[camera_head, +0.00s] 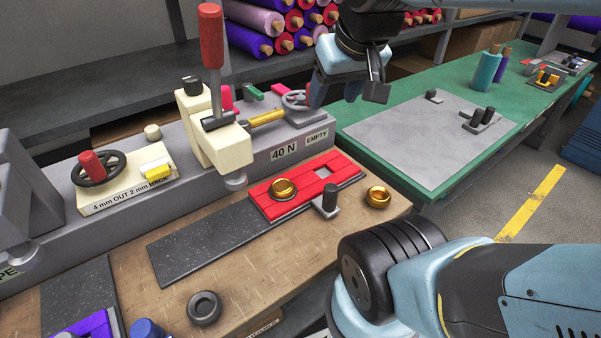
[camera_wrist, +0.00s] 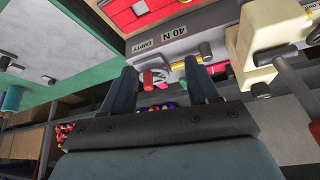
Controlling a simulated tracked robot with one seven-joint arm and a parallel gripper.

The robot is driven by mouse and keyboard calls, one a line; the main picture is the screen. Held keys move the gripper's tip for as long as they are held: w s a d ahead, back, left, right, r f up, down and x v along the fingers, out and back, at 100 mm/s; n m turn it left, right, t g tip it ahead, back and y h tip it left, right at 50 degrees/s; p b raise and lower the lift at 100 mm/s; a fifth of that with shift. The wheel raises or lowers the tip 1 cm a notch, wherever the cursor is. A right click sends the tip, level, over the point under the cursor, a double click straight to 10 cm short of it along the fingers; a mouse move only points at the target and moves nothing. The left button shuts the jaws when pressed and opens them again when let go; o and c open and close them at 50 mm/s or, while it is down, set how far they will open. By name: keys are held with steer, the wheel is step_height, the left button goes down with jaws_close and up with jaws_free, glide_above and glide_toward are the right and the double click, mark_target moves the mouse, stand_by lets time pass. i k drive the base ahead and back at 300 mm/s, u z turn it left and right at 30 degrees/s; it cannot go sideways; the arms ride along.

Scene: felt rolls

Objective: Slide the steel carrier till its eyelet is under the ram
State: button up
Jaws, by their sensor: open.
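The steel carrier (camera_head: 290,213) is a plate with a red top, a square cutout and an upright dark post (camera_head: 329,197) at its front edge. It lies at the right end of a dark track (camera_head: 205,243). A brass eyelet (camera_head: 283,188) sits on its left part. The ram (camera_head: 236,182) hangs below the cream press head (camera_head: 217,135), left of and apart from this eyelet. My gripper (camera_head: 348,94) is open and empty, high behind the bench and right of the press. In the wrist view the red carrier top (camera_wrist: 125,14) shows partly, at the upper edge.
A second brass ring (camera_head: 378,196) lies on the wooden bench right of the carrier. A dark rubber ring (camera_head: 204,307) lies in front of the track. The press lever (camera_head: 211,40) stands upright. A green table (camera_head: 367,133) with a grey sheet adjoins at right.

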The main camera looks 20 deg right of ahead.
mark_target(317, 182)
steer(key=z, duration=0.05)
steer(key=k, duration=0.45)
steer(key=u, duration=0.85)
steer(key=k, duration=1.25)
steer(key=z, duration=0.85)
steer(key=i, duration=1)
